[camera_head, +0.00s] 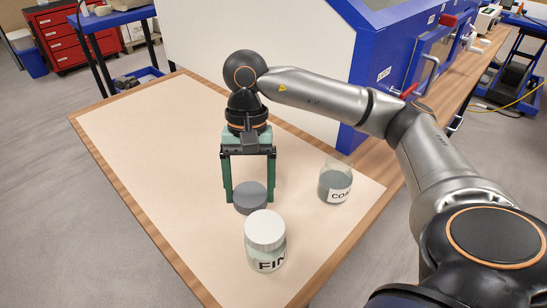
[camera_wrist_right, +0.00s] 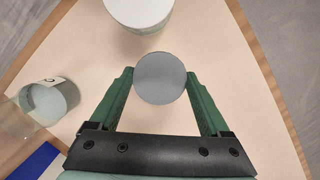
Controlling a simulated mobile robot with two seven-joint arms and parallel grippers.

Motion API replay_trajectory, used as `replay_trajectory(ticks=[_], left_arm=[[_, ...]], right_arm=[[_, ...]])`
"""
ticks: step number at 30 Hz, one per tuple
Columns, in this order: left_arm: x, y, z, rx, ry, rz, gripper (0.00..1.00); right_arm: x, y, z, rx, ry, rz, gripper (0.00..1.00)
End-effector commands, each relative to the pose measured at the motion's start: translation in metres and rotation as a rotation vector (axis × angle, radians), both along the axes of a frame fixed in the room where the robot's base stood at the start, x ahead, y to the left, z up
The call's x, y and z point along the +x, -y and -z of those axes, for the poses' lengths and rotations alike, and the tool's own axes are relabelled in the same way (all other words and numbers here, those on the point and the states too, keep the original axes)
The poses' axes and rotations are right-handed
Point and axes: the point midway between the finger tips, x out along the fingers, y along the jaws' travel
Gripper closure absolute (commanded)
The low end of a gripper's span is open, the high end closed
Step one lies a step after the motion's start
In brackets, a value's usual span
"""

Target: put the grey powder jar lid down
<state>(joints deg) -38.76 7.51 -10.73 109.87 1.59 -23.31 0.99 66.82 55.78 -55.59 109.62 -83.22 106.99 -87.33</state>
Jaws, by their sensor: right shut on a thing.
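The grey lid (camera_head: 251,197) is a flat round disc between the fingertips of my right gripper (camera_head: 250,200). My right gripper points down and is shut on the lid, which also shows between the green fingers in the right wrist view (camera_wrist_right: 160,78). The lid is low over the table; I cannot tell whether it touches the surface. The grey powder jar (camera_head: 335,183) is a clear, open jar with a label reading "COA", standing to the right of the lid. It also shows at the left of the right wrist view (camera_wrist_right: 52,100). My left gripper is not in view.
A jar with a white lid (camera_head: 265,240) and a label starting "FIN" stands just in front of the grey lid. The table (camera_head: 140,120) has a pale top with a wooden edge and is clear to the left. A blue and white cabinet (camera_head: 345,60) stands behind.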

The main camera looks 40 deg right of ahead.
Motion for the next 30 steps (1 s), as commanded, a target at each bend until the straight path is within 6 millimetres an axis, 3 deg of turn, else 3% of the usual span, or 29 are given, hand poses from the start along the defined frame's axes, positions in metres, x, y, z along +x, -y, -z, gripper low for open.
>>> replay_trajectory(ticks=[9,15,19,22,30], left_arm=[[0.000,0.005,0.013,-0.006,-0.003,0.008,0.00],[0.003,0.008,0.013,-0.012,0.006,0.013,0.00],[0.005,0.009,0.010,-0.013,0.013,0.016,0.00],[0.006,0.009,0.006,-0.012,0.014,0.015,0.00],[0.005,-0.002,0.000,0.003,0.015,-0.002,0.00]], right_arm=[[-0.016,0.063,-0.046,-0.001,-0.013,0.793,1.00],[-0.027,0.085,-0.067,0.001,-0.018,1.103,1.00],[-0.028,0.089,-0.073,0.004,-0.020,1.185,1.00],[-0.018,0.087,-0.071,0.007,-0.024,1.201,1.00],[0.045,0.071,-0.043,0.007,-0.027,1.200,1.00]])
